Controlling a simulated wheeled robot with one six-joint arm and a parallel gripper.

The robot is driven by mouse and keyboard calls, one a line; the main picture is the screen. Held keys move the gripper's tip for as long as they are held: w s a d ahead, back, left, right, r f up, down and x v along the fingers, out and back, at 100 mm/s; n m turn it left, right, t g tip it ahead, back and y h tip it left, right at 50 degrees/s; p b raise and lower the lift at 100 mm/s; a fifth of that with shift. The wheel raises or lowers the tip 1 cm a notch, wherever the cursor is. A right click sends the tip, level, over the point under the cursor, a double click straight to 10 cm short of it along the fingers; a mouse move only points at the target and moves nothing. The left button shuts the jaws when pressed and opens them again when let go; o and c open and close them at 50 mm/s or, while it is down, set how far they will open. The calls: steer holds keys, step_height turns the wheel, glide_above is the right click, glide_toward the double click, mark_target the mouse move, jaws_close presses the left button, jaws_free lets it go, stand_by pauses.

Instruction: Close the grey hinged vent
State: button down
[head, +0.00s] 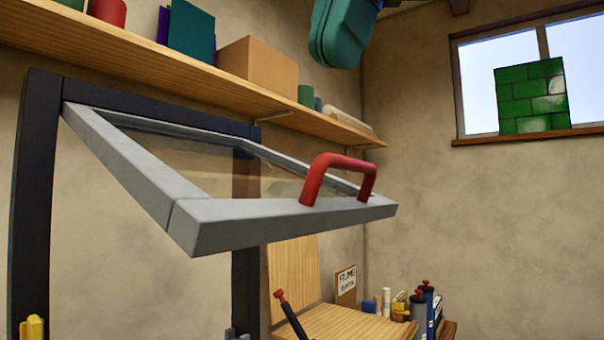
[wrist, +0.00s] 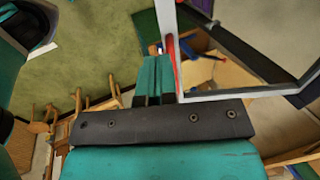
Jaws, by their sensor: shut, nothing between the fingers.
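The grey vent (head: 230,228) is a glazed frame hinged at its top edge in a dark upright frame (head: 35,190). It stands wide open in the head view, its free edge swung out. A red handle (head: 313,180) sits on that free edge. In the wrist view the vent's grey frame (wrist: 240,93) shows at the right, and a strip of the red handle (wrist: 172,62) shows by the fingertips. My gripper (wrist: 154,62) is shut and empty, beside the handle; I cannot tell whether they touch.
A wooden shelf (head: 150,62) with a box (head: 258,68) and other items runs along the wall behind the vent. A bench (head: 335,322) with bottles and tools stands low behind it. A window (head: 500,60) is at the right. Wooden stools (wrist: 85,105) show in the wrist view.

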mark_target(287, 211)
steer(key=x, duration=1)
steer(key=shift+b, duration=0.35)
steer(key=shift+f, duration=0.1)
